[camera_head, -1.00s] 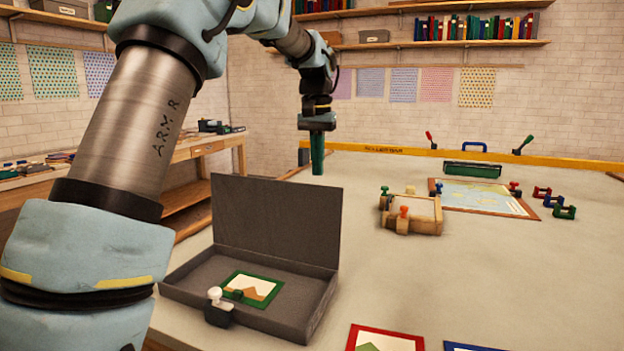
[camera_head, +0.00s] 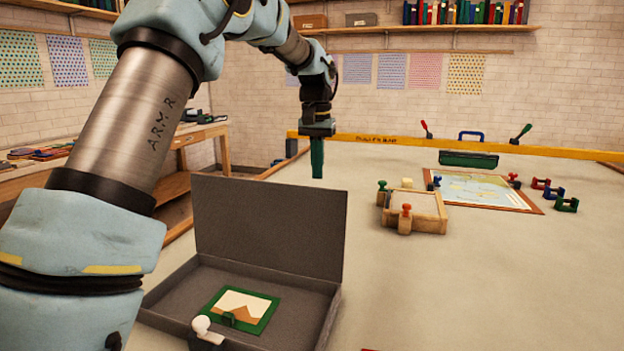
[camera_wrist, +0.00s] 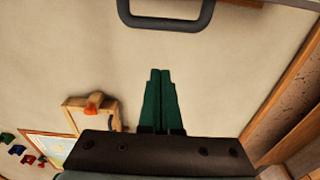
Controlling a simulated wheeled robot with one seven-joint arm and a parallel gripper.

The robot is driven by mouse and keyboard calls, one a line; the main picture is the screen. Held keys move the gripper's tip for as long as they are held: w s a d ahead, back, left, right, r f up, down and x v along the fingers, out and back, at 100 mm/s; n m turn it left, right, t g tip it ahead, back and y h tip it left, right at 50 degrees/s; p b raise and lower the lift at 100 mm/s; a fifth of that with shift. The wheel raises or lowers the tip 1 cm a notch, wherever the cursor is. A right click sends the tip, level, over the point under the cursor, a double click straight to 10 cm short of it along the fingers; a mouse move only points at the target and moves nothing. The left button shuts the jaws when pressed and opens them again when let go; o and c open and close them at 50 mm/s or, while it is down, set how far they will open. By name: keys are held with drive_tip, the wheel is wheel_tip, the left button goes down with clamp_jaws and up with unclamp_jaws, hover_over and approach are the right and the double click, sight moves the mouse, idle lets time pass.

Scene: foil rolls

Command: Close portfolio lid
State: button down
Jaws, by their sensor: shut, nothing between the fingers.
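The portfolio is a dark grey box standing open on the table. Its lid (camera_head: 268,230) stands up at the back, leaning slightly away, and its tray (camera_head: 312,312) is toward me. A green-framed picture (camera_head: 258,318) lies inside. My gripper (camera_head: 317,172), with green fingers, is shut and empty, pointing down just above the lid's top edge near its right corner in the picture, apparently behind the lid. In the wrist view the shut fingers (camera_wrist: 160,75) are over pale tabletop. A dark U-shaped handle (camera_wrist: 170,22) shows at the top; I cannot tell what it belongs to.
A white-knobbed tool (camera_head: 202,326) is at the tray's front. A wooden block frame (camera_head: 425,212) with colored knobs and a framed map (camera_head: 475,190) lie to the right. A yellow bar (camera_head: 440,146) runs along the back. The table's right front is mostly clear.

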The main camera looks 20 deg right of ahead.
drive_tip(key=s+a+f, duration=0.1)
drive_tip(key=s+a+f+p, duration=0.1)
drive_tip(key=shift+s+a, duration=0.2)
drive_tip(key=shift+s, duration=0.2)
idle(0.4)
